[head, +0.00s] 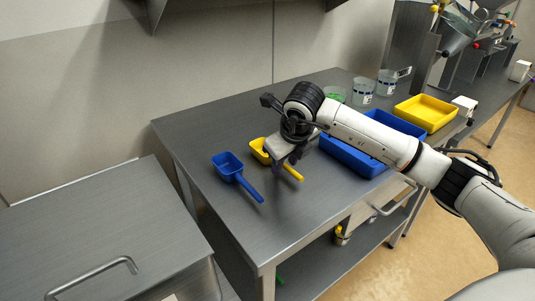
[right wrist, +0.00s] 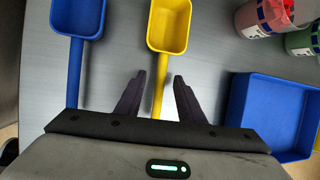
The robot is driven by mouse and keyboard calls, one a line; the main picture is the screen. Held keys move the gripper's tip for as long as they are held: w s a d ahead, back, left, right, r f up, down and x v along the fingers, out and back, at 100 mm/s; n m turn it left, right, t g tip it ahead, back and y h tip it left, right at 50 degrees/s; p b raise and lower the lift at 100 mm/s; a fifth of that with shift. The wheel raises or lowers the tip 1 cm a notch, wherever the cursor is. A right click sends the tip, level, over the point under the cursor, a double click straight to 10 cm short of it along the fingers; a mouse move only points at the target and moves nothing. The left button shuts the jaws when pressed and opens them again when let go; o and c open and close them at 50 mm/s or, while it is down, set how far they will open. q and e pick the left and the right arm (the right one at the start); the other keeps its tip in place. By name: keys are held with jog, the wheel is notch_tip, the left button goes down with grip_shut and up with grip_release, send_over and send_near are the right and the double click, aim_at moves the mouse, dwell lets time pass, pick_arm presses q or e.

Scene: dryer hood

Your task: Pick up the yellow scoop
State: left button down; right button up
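The yellow scoop (head: 259,149) lies on the grey metal table, its handle pointing toward the front right in the head view. In the right wrist view the yellow scoop (right wrist: 168,27) has its handle running down between the two fingers. My right gripper (head: 284,170) is over the handle. In the right wrist view my right gripper (right wrist: 153,97) is open, with a dark finger on each side of the handle and visible gaps. The gripper partly hides the scoop in the head view. My left gripper is not in view.
A blue scoop (head: 227,164) lies left of the yellow scoop. A blue tray (head: 352,157) is to the right, with a yellow tray (head: 425,112) behind it. Clear containers (head: 363,91) stand at the back. The table's front left (head: 235,220) is free.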

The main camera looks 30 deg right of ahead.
jog(key=shift+f, duration=0.15)
grip_shut()
